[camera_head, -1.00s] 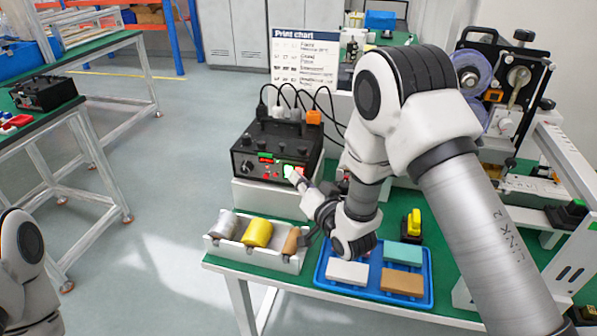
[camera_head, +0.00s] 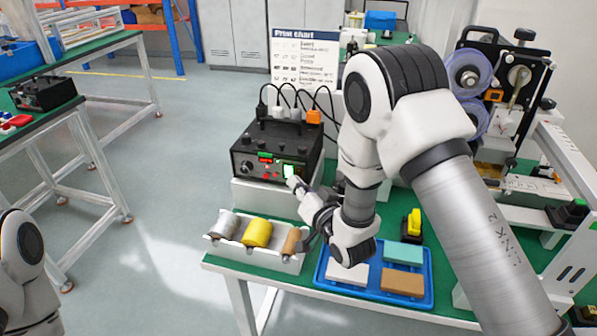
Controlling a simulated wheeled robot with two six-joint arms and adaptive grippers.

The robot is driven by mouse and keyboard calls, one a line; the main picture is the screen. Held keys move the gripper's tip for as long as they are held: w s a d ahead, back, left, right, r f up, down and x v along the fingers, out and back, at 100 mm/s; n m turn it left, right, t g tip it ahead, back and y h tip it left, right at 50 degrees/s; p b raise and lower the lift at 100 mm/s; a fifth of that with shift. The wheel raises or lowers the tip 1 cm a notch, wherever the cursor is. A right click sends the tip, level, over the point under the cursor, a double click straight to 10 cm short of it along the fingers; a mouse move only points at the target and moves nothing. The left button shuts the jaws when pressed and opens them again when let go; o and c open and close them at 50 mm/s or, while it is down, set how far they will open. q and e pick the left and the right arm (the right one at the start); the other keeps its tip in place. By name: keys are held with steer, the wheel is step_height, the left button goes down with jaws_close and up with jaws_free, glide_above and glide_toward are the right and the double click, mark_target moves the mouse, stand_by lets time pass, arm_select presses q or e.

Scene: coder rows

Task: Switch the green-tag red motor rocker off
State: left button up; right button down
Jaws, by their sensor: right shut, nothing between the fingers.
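The black control box (camera_head: 277,148) stands on a white block at the back of the green table. Its front panel has a brightly lit green patch (camera_head: 289,171), small red parts (camera_head: 266,176) and a green tag (camera_head: 265,155) above a red display at left. The red motor rocker is too small to single out. My right gripper (camera_head: 293,183) is shut and empty, its tip just in front of the panel's right part, below the lit patch. I cannot tell whether it touches. It partly hides the panel there. My left gripper is out of view.
A white holder (camera_head: 254,256) with grey, yellow and brown rolls stands at the front left. A blue tray (camera_head: 375,297) with several blocks lies under my right arm. Cables rise behind the box. A printing machine (camera_head: 505,80) stands at the right.

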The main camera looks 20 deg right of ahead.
steer(key=shift+s+a+f, duration=0.2)
steer(key=shift+s+a, duration=0.5)
steer(key=shift+s, duration=0.35)
steer(key=shift+s+a+f, duration=0.15)
steer(key=shift+s+a, duration=0.55)
steer(key=shift+s, duration=0.3)
